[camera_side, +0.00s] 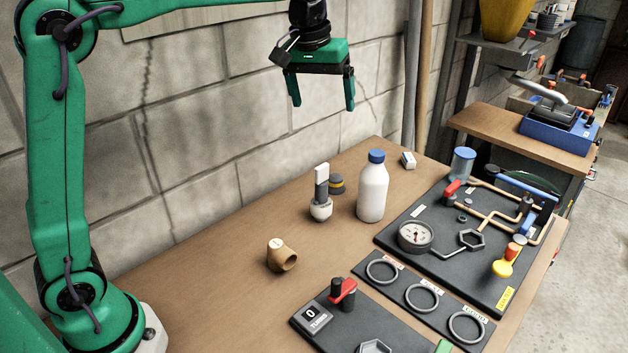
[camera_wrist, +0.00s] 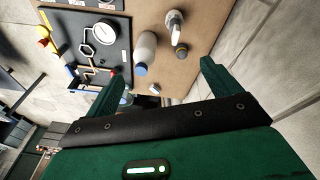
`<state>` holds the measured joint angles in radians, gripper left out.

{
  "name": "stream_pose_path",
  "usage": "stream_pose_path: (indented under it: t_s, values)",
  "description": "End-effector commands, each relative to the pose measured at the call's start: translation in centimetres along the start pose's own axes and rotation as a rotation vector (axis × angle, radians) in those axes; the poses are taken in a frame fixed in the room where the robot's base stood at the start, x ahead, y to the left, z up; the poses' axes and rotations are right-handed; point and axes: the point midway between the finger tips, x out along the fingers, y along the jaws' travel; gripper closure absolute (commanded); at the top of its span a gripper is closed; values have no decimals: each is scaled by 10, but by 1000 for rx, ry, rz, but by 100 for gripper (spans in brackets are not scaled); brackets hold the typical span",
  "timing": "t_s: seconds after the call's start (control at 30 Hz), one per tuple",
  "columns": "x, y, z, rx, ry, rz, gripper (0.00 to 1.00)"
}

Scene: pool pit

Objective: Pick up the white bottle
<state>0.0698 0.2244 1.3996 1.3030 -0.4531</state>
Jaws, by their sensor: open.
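The white bottle (camera_side: 372,190) with a blue cap stands upright on the wooden table, left of the black gauge board. In the wrist view the bottle (camera_wrist: 146,50) shows near the top middle, its blue cap toward the gripper. My green gripper (camera_side: 322,105) hangs well above the table, up and to the left of the bottle, with its fingers apart and nothing between them. In the wrist view the two fingers of my gripper (camera_wrist: 165,75) also stand wide apart, and the bottle lies beyond them, not touched.
A white-and-grey dispenser (camera_side: 320,195) and a small dark jar (camera_side: 337,184) stand close left of the bottle. A tan pipe elbow (camera_side: 281,256) lies nearer the front. The gauge board (camera_side: 398,238) with pipes is close on the right. A block wall (camera_side: 200,150) stands behind the table.

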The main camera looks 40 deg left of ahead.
Motion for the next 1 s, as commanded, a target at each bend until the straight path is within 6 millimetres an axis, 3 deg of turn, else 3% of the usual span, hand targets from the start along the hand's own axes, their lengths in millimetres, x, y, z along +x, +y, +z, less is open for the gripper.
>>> stream_pose_path:
  t_s: [0.2, 0.5, 0.8, 1.0]
  values:
    - [28, 24, -33, -65, -46, -22, 11]
    - [74, 52, -66, -156, -102, -56, 11]
    - [128, 73, -86, -245, -152, -97, 11]
    - [153, 80, -90, -284, -172, -116, 11]
